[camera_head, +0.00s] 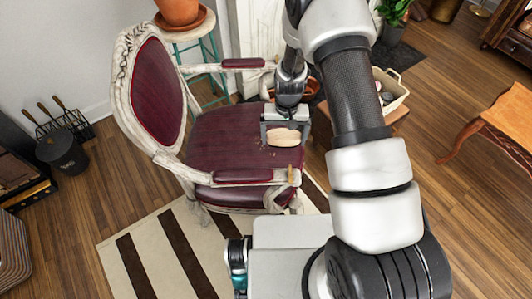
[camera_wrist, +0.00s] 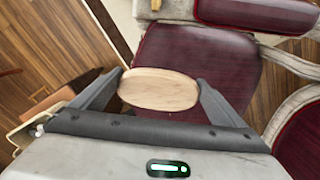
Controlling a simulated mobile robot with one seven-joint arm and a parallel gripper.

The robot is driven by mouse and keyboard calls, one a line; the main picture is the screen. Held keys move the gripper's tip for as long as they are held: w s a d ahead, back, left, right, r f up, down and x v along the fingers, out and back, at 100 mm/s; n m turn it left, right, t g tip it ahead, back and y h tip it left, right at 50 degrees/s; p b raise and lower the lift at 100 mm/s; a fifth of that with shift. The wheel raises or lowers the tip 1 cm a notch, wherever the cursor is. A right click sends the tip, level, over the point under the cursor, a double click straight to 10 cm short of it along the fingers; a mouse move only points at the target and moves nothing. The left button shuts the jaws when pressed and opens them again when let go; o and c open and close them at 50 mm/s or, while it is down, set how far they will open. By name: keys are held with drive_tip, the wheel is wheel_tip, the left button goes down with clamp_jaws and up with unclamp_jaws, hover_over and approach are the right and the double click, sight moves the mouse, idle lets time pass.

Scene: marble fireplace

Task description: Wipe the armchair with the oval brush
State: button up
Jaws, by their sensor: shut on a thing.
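The armchair (camera_head: 240,142) has a carved whitish frame and dark red upholstery, with its back to the left. The oval brush (camera_head: 283,137) is pale wood and sits over the right part of the seat, where small brown crumbs lie just beside it. My gripper (camera_head: 284,130) is shut on the brush, between the two armrests. In the wrist view the brush (camera_wrist: 158,89) lies between both fingers, its long axis across the jaws, with the red seat (camera_wrist: 195,60) beyond. The brush's underside is hidden, so I cannot tell whether it touches the seat.
A potted plant stand (camera_head: 185,32) is behind the chair. A basket (camera_head: 392,88) on a small wooden table stands to the right. A fireplace tool bucket (camera_head: 62,150) is at the left. A striped rug (camera_head: 170,250) lies in front.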

drive_tip(key=m+b, duration=0.2)
drive_tip(key=b, duration=0.6)
approach(268, 159)
drive_tip(key=shift+f+b, duration=1.4)
drive_tip(key=shift+f, duration=0.55)
drive_tip(key=shift+f+b, duration=0.95)
drive_tip(key=shift+f, duration=0.1)
